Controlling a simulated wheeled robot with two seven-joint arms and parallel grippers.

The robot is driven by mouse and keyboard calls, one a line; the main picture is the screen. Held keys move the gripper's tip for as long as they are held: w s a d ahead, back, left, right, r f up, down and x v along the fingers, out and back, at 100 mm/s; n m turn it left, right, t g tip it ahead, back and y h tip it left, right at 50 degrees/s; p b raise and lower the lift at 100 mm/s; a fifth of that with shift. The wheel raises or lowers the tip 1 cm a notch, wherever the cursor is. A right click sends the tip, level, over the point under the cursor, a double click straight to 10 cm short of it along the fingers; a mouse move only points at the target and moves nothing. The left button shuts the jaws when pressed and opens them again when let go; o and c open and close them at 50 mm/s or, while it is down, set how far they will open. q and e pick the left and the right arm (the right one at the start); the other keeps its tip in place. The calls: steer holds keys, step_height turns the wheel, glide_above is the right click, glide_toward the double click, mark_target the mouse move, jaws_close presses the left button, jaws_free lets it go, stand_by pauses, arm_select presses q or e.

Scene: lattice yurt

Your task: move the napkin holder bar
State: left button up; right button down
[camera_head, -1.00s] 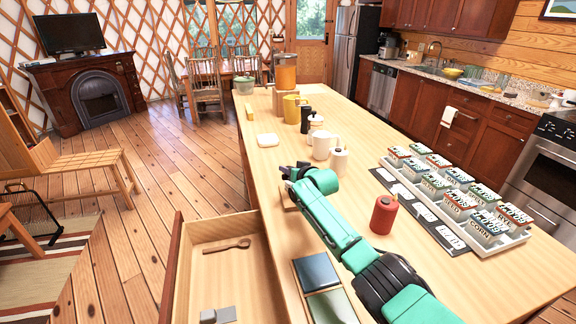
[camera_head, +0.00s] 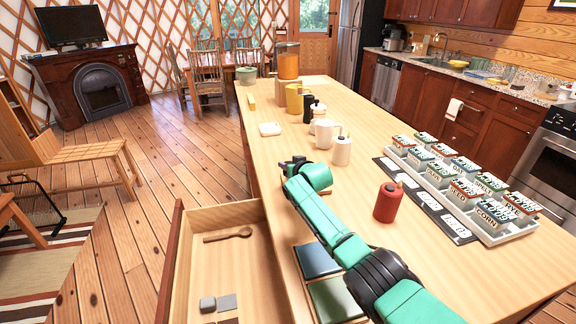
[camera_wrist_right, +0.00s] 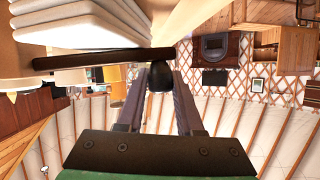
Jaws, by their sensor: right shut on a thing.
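The napkin holder bar (camera_wrist_right: 95,59) shows in the right wrist view as a dark, thin bar with a round black knob (camera_wrist_right: 160,77) at one end. White stacked napkins (camera_wrist_right: 80,22) lie against it. My right gripper (camera_wrist_right: 158,100) has its two fingers on either side of the knob and is shut on it. In the head view my right gripper (camera_head: 290,166) is over the near left part of the wooden counter (camera_head: 270,185), and the bar and napkins are hidden by my arm there. My left gripper is not in view.
A red canister (camera_head: 388,202) stands right of my forearm, with a tray of labelled tins (camera_head: 508,226) beyond. A white mug (camera_head: 324,134) and white shaker (camera_head: 342,151) stand behind the gripper. An open drawer (camera_head: 236,216) holds a wooden spoon (camera_head: 228,235).

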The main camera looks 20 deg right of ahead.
steer(key=c, duration=0.7)
jaws_free()
steer(key=shift+f, duration=0.3)
steer(key=shift+o, duration=0.6)
steer(key=shift+r, duration=0.15)
steer(key=shift+s+r+p, duration=0.3)
steer(key=shift+s+p, duration=0.15)
steer(key=shift+s, duration=0.05)
steer(key=v, duration=1.3)
steer(key=shift+d, duration=0.2)
steer(key=shift+s, duration=0.1)
